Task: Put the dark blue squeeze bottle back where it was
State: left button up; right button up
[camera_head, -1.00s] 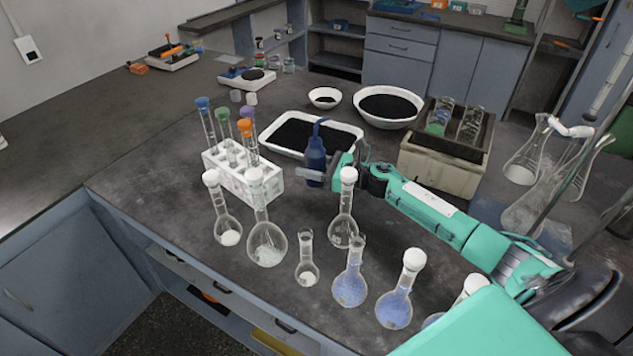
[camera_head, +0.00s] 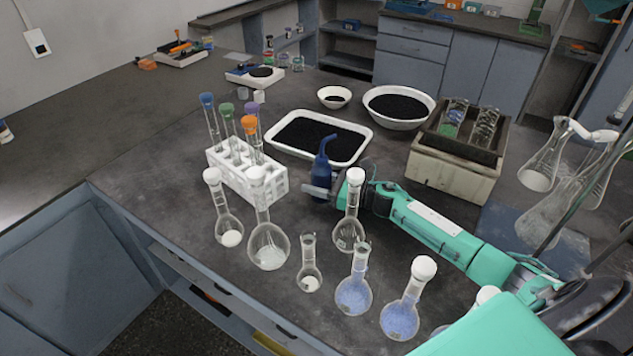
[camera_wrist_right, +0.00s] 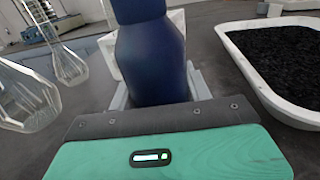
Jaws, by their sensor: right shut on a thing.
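The dark blue squeeze bottle (camera_head: 322,172) is upright in the head view, between the white test tube rack and a stoppered flask, in front of the white tray of black grains. My right gripper (camera_head: 320,191) is shut around its lower body. In the right wrist view the bottle (camera_wrist_right: 151,58) stands between the jaws, its top cut off by the picture edge. The gripper and a flask hide part of its base, so I cannot tell whether it touches the bench. My left gripper is not in view.
The test tube rack (camera_head: 247,173) is left of the bottle, and the white tray (camera_head: 365,146) is just behind. A stoppered flask (camera_head: 349,232) stands close in front of my right wrist, with several more flasks nearer. A beige box (camera_head: 450,178) is to the right.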

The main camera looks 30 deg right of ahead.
jog(key=o, duration=0.4)
jog(key=shift+o, duration=1.2)
jog(key=shift+r, duration=0.1)
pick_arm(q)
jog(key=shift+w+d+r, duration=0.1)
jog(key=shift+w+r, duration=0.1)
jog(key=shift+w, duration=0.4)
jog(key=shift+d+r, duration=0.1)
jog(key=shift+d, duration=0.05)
pick_arm(e)
jog(key=shift+r, duration=0.1)
jog(key=b+v, duration=0.2)
jog(key=v, duration=0.8)
jog(key=shift+s+d, duration=0.25)
jog(key=shift+s, duration=0.1)
jog(key=shift+s+d, duration=0.35)
jog(key=shift+s, duration=0.1)
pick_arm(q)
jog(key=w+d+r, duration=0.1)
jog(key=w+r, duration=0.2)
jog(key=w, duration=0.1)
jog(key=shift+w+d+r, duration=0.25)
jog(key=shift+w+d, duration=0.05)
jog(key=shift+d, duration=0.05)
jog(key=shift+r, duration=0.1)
